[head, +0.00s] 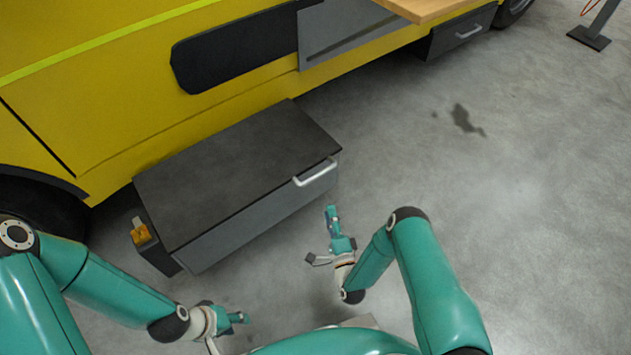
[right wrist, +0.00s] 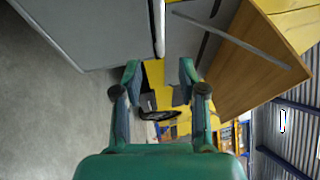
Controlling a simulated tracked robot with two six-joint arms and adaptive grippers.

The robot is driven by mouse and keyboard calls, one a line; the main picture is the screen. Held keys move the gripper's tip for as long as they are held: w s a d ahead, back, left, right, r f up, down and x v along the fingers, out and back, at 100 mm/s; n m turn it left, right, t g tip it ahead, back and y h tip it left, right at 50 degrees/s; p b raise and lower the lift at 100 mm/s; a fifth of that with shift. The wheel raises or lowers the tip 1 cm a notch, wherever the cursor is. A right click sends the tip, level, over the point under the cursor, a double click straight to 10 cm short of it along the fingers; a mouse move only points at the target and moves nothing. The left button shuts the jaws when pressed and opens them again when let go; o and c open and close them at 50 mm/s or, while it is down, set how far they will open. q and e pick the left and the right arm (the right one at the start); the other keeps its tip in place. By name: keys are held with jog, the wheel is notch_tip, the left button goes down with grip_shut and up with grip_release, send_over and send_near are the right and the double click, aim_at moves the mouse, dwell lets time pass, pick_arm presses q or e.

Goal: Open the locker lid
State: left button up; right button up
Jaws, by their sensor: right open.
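The locker (head: 250,230) is a low grey box against the side of the yellow truck. Its dark lid (head: 235,165) lies flat and closed. A pale bar handle (head: 315,173) sits at the lid's right front edge. My right gripper (head: 331,210) is open and empty, below the handle in the picture and apart from it. Its two fingers also show spread in the right wrist view (right wrist: 158,72), with grey panels and a pale bar beyond them. My left gripper (head: 243,318) is low in front of the locker, touching nothing visible; its fingers are too small to judge.
The yellow truck (head: 110,70) rises behind the locker. A small orange fitting (head: 140,232) is at the locker's left end. A wooden board (head: 425,8) juts out at the top. The concrete floor (head: 510,210) on the right is clear, with a dark stain (head: 463,119).

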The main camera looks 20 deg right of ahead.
jog(key=b, duration=1.1)
send_near(319, 175)
jog(key=shift+w+f, duration=0.6)
jog(key=shift+w, duration=0.2)
jog(key=shift+w+d+r+b, duration=0.1)
jog(key=shift+w+r+b, duration=0.25)
jog(key=shift+w, duration=1.05)
jog(key=shift+w+d+r+b, duration=0.15)
jog(key=shift+w+r, duration=0.25)
jog(key=shift+w, duration=1)
jog(key=shift+w+r+b, duration=0.25)
jog(key=shift+w+r, duration=0.15)
jog(key=shift+w, duration=1)
grip_shut()
